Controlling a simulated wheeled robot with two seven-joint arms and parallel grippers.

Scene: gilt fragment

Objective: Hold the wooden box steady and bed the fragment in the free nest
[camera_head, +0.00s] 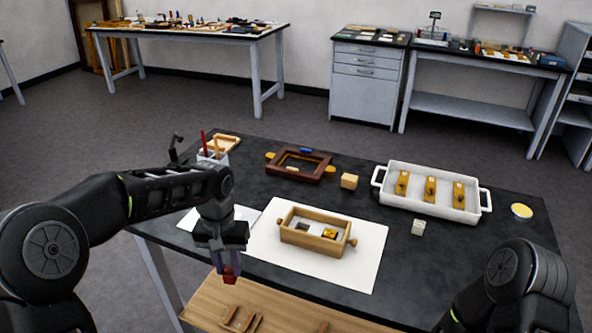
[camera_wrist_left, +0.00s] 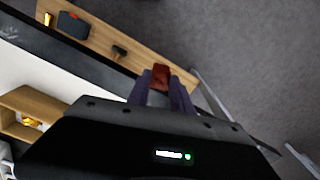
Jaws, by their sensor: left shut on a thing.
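The wooden box (camera_head: 300,239) stands on a white sheet on the dark table. Inside it are a gold piece (camera_head: 329,233) and a darker recess; I cannot make out the nests clearly. The box's corner also shows at the left edge of the left wrist view (camera_wrist_left: 30,97). My left gripper (camera_head: 230,270) is shut on a small red-brown piece (camera_wrist_left: 161,76), held beyond the table's front edge, left of and nearer than the box. I cannot tell whether this piece has a gilt face. My right arm shows at lower right, its gripper out of view.
A wooden shelf (camera_head: 262,316) with small items lies below the table's front edge. A white tray (camera_head: 452,209) holds several gold-topped blocks.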

